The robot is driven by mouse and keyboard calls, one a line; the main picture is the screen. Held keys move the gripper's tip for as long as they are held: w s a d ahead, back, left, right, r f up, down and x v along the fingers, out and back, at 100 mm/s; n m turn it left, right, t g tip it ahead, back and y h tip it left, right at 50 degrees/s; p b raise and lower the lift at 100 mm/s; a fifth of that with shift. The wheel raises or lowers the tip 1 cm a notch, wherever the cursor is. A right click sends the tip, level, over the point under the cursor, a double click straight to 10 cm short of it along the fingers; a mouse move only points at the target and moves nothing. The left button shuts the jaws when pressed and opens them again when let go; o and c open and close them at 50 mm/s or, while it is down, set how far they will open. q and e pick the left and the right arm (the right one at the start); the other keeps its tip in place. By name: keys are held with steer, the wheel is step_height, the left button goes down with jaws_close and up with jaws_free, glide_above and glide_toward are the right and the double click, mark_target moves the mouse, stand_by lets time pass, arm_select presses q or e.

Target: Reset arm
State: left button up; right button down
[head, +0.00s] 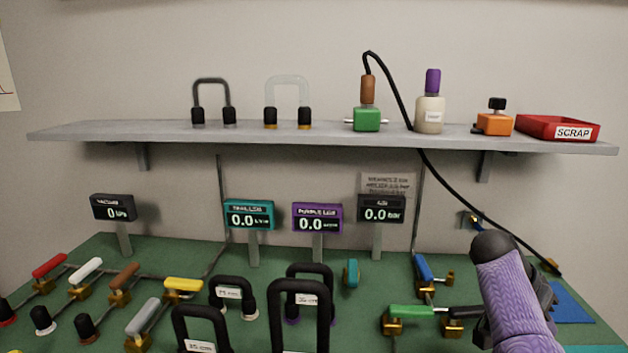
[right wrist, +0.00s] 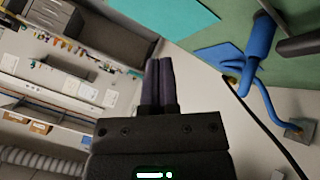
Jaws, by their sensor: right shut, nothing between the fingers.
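My right gripper shows in the right wrist view (right wrist: 159,82), with its two dark fingers together and nothing between them. It points away from the green bench top, toward a pale surface beside the bench. In the head view a purple ribbed shape with a dark rounded end stands at the lower right, apparently part of my right arm, with black parts beside it. It hides some of the bench behind it. I cannot make out the fingertips in the head view. My left gripper is not in view.
The green bench (head: 333,258) holds several coloured valve handles, black hoops and displays. A black hose (head: 465,195) hangs to the bench's right side. A blue handle (right wrist: 262,40) shows in the wrist view.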

steer(key=s+d+r+m+g+h, duration=0.1)
steer(key=s+d+r+m+g, duration=0.3)
steer(key=s+d, duration=0.85)
steer(key=s+d+r+m+g, duration=0.25)
steer(key=s+d+r, duration=0.35)
steer(key=s+d, duration=0.6)
steer(key=w+d+f+n+t+h, duration=0.1)
steer(key=d+f+n+t+h, duration=0.15)
steer(key=f+n, duration=0.65)
steer(key=d+f+n+t+h, duration=0.2)
steer(key=f+n+t, duration=0.2)
steer(key=f+n, duration=0.5)
steer(key=s+a+f+n+t+y, duration=0.35)
steer(key=s+f+n, duration=0.35)
steer(key=s+f, duration=0.75)
steer(key=s+a+f+m+g+y, duration=0.1)
steer(key=s+a+f+y, duration=0.2)
steer(key=a+f, duration=0.65)
steer(key=s+a+f+m+g+y, duration=0.1)
steer(key=s+a+f+y, duration=0.15)
steer(key=a+f, duration=0.65)
steer(key=s+a+f+m+y, duration=0.1)
steer(key=a+y, duration=0.1)
steer(key=a, duration=1)
steer(key=s+a+f+y, duration=0.1)
steer(key=s+a+y, duration=0.1)
steer(key=a, duration=1)
steer(key=shift+f+m, duration=0.15)
steer(key=shift+m, duration=0.2)
